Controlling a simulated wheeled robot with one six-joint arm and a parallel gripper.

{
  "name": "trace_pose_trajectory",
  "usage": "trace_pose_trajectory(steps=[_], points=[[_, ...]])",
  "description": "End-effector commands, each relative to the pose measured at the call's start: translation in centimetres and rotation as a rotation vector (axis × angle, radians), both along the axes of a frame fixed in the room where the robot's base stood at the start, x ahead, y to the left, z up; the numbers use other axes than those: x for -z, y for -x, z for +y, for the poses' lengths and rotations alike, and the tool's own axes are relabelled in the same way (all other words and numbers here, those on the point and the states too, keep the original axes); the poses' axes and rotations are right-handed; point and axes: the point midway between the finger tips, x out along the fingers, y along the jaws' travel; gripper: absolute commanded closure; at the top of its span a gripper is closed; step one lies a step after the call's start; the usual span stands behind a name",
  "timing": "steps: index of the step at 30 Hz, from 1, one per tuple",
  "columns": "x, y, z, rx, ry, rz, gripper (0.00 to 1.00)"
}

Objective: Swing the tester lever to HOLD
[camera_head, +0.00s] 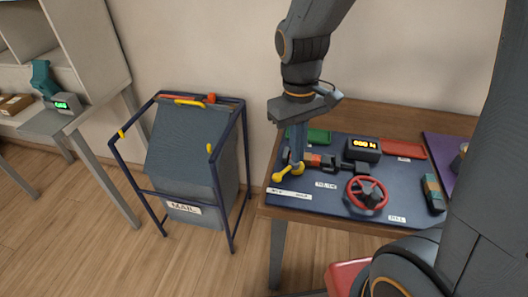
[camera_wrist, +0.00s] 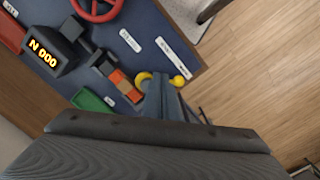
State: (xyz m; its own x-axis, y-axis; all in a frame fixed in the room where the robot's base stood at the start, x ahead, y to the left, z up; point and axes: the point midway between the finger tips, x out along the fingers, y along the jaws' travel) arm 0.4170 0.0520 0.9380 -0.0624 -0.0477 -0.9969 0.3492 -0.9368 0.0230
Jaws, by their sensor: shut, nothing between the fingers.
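The tester sits on the dark blue mat (camera_head: 335,205). Its yellow lever (camera_head: 284,175) is at the mat's left end, by a white label strip (camera_head: 289,194) whose print is too small to read. The lever also shows in the wrist view (camera_wrist: 178,81), with yellow parts on both sides of my fingertips. My gripper (camera_head: 297,160) points down at the lever, its fingers shut and empty. It also shows in the wrist view (camera_wrist: 161,78). The fingers hide part of the lever; I cannot tell if they touch it. An orange and black clamp (camera_head: 312,160) lies just right of the fingers.
A display box (camera_head: 362,148) reading 000 N, a red handwheel (camera_head: 367,193) and a teal-and-orange block (camera_head: 433,194) are on the mat. Green (camera_head: 318,137) and red (camera_head: 404,149) trays lie behind. A blue-framed bin (camera_head: 190,165) stands left of the table.

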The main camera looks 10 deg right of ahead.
Motion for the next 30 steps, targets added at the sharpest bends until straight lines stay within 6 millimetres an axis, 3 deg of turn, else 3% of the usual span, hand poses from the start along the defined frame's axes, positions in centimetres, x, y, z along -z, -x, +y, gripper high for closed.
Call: trace_pose_trajectory(steps=[1, 6, 12, 20, 30], points=[[-1.3, -1.2, 2.2, -0.11, 0.016, 0.029, 1.0], [-3.4, -4.2, 8.5, -0.433, 0.075, 0.121, 1.0], [-4.4, -5.4, 12.9, -0.637, 0.121, 0.184, 1.0], [-2.4, -5.2, 12.9, -0.667, 0.129, 0.197, 1.0], [3.9, -4.1, 11.2, -0.665, 0.128, 0.198, 1.0]])
